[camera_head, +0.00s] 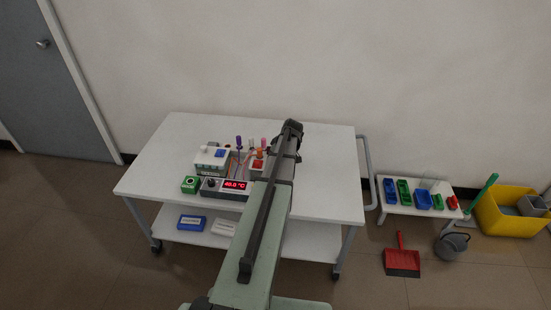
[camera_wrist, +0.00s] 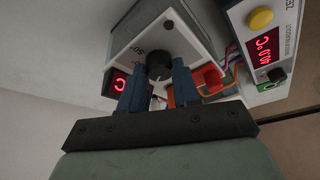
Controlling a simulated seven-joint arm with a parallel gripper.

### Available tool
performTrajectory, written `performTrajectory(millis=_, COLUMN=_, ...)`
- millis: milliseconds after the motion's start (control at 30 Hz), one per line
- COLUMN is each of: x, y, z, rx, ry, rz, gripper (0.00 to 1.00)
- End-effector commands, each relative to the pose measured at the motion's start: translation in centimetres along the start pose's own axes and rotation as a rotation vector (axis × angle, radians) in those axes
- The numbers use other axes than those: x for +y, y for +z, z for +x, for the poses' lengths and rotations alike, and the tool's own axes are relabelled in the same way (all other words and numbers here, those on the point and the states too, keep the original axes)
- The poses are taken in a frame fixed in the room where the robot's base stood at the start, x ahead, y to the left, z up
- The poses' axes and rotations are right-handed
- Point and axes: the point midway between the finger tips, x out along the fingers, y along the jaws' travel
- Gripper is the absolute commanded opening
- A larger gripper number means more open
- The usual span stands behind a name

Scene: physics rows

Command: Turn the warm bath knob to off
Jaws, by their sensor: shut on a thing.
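The black knob (camera_wrist: 159,62) sits on the white front panel of a grey box (camera_wrist: 146,28) in the wrist view, with dial marks around it, one reading like 50°. My gripper (camera_wrist: 159,72) is shut on this knob, one blue finger on each side. Which way the knob points is not clear. A red lit display (camera_wrist: 119,85) is left of the knob, its digits partly cut off. A red part (camera_wrist: 213,78) is right of the fingers. In the head view my arm covers the knob and its box.
The table's right part is clear.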

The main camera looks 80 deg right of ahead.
Motion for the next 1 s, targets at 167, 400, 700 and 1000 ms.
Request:
performTrajectory(millis=167, x=0.33, y=-0.11, z=0.04, rx=0.000, ry=-0.065, rz=-0.156, gripper=0.01)
performTrajectory(millis=400, x=0.46, y=-0.14, z=0.07, rx=0.000, ry=-0.150, rz=-0.362, gripper=0.01)
performTrajectory(millis=700, x=0.50, y=-0.17, z=0.09, rx=0.000, ry=-0.235, rz=-0.567, gripper=0.01)
performTrajectory(millis=1000, x=0.48, y=-0.16, z=0.10, rx=-0.002, ry=-0.281, rz=-0.680, gripper=0.01)
